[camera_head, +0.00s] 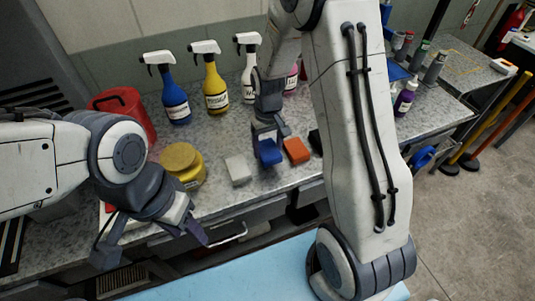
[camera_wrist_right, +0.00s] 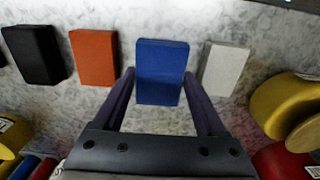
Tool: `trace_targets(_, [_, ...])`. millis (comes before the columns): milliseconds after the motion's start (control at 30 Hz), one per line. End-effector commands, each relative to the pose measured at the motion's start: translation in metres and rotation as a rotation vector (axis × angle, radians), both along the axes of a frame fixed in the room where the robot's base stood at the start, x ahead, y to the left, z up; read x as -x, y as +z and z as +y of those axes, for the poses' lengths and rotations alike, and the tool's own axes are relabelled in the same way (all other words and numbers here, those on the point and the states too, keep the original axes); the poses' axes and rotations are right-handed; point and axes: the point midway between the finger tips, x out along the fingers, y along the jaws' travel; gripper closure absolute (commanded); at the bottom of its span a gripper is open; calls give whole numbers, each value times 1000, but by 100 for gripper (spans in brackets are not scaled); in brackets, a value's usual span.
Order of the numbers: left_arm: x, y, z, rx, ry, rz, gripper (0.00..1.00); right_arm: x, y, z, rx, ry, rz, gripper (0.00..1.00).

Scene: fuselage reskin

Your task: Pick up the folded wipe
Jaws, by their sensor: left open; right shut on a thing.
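A blue rectangular pad (camera_head: 270,153), apparently the folded wipe, is at the front of the grey speckled counter, between an orange pad and a pale grey one. My right gripper (camera_head: 267,141) comes down on it from above and is shut on it. In the right wrist view the blue pad (camera_wrist_right: 161,72) sits between the two fingers (camera_wrist_right: 160,88), one along each long side. I cannot tell whether it is clear of the counter. My left gripper (camera_head: 150,240) is open and empty, low at the counter's front edge.
Beside the blue pad lie an orange pad (camera_head: 296,150), a pale grey pad (camera_head: 237,169) and a black pad (camera_wrist_right: 34,54). A yellow tub (camera_head: 182,164), a red container (camera_head: 124,108) and spray bottles (camera_head: 214,78) stand behind and left. A light blue surface (camera_head: 235,275) is in front.

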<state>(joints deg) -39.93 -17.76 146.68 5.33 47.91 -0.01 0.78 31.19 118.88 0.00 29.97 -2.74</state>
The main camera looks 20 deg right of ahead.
Motion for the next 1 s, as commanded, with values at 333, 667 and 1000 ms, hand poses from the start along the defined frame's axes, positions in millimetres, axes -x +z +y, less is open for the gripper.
trace_targets(333, [0, -19, 0, 0, 0, 0, 50, 39, 47, -63, 1, -8, -6, 79])
trace_targets(667, [0, -24, 0, 0, 0, 0, 50, 60, 72, -97, 1, -2, -2, 79])
trace_targets(1000, [0, -24, 0, 0, 0, 0, 50, 62, 75, -99, 0, 0, 0, 79])
